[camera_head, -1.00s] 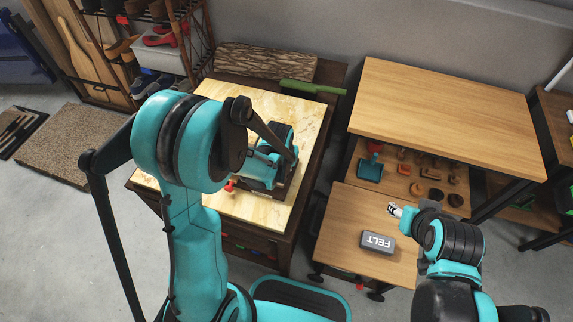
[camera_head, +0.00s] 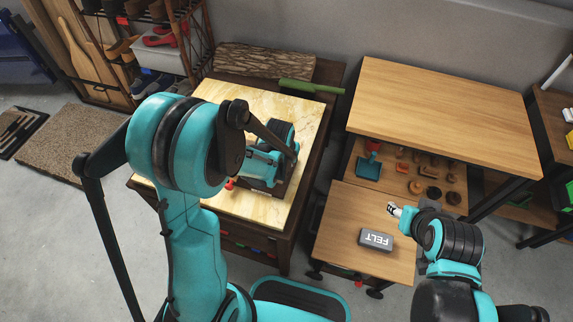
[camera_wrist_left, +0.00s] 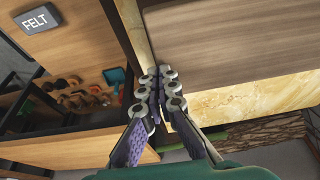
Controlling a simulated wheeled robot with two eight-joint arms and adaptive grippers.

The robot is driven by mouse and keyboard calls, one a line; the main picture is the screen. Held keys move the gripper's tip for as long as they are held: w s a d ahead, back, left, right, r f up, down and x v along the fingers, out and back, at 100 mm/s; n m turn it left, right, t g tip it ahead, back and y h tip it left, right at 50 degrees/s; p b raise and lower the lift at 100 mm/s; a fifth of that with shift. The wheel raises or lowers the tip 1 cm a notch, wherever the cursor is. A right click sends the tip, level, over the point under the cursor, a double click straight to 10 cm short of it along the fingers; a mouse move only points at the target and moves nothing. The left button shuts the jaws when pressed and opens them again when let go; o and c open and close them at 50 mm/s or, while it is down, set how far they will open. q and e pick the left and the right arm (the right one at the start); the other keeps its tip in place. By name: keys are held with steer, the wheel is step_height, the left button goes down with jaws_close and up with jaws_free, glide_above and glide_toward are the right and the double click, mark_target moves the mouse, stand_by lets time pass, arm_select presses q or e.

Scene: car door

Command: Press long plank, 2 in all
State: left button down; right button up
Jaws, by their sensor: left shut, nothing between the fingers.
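My left gripper (camera_wrist_left: 157,105) shows in the left wrist view with its fingers shut together and nothing between them. A brown wood-grained board (camera_wrist_left: 245,42) lies just right of the fingertips in that view, over the yellowish slab (camera_wrist_left: 250,97). Whether the fingertips touch the board, I cannot tell.
A grey FELT block (camera_head: 376,240) lies on the lower table (camera_head: 345,215). A higher wooden table (camera_head: 440,105) stands behind it, with small tools on a shelf below. A bark-covered plank (camera_head: 262,62) and a green-handled tool (camera_head: 300,86) lie behind the slab.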

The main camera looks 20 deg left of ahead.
arm_select(q)
steer(key=p+v, duration=0.3)
steer(key=v, duration=0.7)
steer(key=shift+w, duration=0.1)
stand_by(1.6)
